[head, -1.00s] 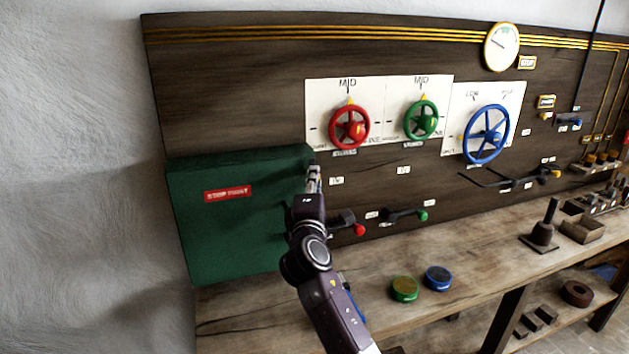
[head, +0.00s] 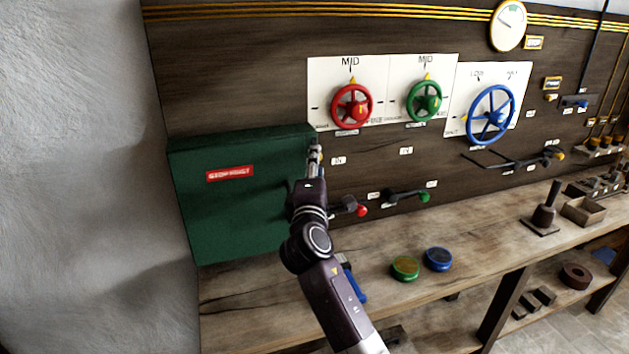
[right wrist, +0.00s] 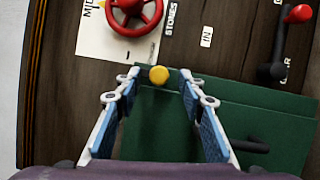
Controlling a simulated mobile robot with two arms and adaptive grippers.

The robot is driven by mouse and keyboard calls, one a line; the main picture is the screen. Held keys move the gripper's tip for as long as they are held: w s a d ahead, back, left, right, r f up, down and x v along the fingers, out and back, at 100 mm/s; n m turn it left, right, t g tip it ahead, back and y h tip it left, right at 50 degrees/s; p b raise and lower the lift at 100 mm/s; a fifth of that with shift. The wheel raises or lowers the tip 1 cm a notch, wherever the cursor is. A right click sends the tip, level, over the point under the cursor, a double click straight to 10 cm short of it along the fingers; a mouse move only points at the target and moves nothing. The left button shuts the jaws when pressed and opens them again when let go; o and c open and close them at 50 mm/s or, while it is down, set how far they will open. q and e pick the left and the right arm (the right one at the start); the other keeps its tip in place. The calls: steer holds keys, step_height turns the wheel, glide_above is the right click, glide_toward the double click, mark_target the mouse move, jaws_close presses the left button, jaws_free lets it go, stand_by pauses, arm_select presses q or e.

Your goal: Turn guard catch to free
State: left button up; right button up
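A dark green guard box (head: 235,215) with a red label (head: 230,173) is at the left of the wooden panel. A round yellow knob (right wrist: 159,75), apparently the guard catch, is at the box's edge in the right wrist view. My right gripper (right wrist: 159,78) is open, with one fingertip on each side of the knob. Small gaps appear between the knob and both fingertips; contact is not clear. In the head view, my right gripper (head: 315,158) is at the box's upper right edge and hides the catch. My left gripper is not in view.
Red (head: 352,107), green (head: 423,101) and blue (head: 491,115) handwheels are on the panel. Levers with red (head: 361,210) and green (head: 424,197) knobs lie right of the gripper. Green (head: 405,268) and blue (head: 439,259) round pieces are on the bench (head: 480,245).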

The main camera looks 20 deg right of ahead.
steer(key=v, duration=1)
steer(key=shift+s, duration=0.1)
